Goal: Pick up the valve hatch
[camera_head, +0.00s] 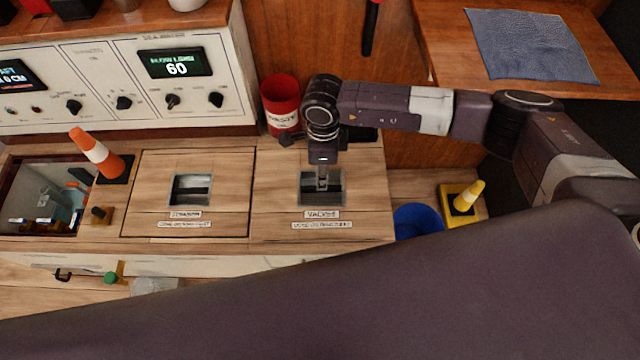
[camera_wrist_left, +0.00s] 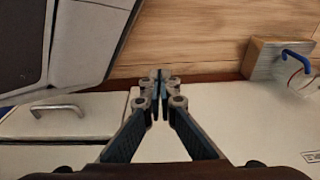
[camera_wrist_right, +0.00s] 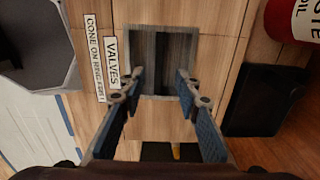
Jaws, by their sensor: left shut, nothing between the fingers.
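The valve hatch (camera_head: 277,189) is a square wooden floor panel labelled "VALVES", lying flat and level with the panel beside it. It has a recessed metal pull pocket (camera_head: 334,190), which also shows in the right wrist view (camera_wrist_right: 160,52). My right gripper (camera_head: 322,186) points down over this pocket. In the right wrist view its two fingers (camera_wrist_right: 160,73) are apart, one near each side of the pocket; the exact fingertip depth is unclear. My left gripper (camera_wrist_left: 160,76) is shut and empty, near a white drawer front, away from the hatch.
The closed "STRAINER" hatch (camera_head: 152,200) lies left, beside an open compartment (camera_head: 40,190) and an orange cone (camera_head: 96,152). A red waste bin (camera_head: 281,103) stands behind the valve hatch. My own arm covers the foreground.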

